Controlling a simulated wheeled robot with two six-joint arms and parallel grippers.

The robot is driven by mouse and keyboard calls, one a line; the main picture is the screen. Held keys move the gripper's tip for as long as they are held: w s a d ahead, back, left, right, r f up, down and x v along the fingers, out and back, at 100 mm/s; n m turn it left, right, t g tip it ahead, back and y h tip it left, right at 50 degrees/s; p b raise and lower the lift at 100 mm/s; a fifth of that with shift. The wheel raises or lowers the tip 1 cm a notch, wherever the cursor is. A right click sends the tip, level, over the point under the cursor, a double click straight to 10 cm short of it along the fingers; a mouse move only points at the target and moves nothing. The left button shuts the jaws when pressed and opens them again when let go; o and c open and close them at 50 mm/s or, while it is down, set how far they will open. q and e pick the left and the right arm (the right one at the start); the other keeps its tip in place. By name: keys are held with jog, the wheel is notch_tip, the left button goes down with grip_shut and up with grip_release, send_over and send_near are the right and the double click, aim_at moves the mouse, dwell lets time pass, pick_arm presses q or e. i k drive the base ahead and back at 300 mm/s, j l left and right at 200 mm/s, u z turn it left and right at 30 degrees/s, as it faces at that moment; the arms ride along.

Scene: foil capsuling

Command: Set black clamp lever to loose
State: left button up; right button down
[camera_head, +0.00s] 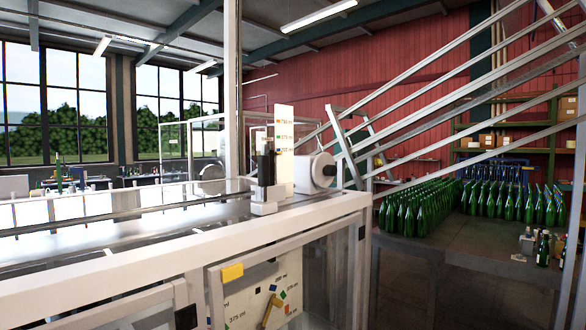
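A dark upright part (265,168) stands on a pale block (266,207) at the far corner of the machine's top. It may be the black clamp lever, but it is too small to tell, and I cannot tell whether it is set tight or loose. Neither of my grippers shows in the head view.
The machine's white frame (180,238) fills the front left. A yellow tab (232,272) sits on its lower door, above a panel with volume labels (250,300). A white roll (323,170) is beside the dark part. Many green bottles (430,208) stand on a table at right.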

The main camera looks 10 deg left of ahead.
aim_at(262, 160)
jog(key=i+l+u, duration=0.1)
jog(key=i+l, duration=0.8)
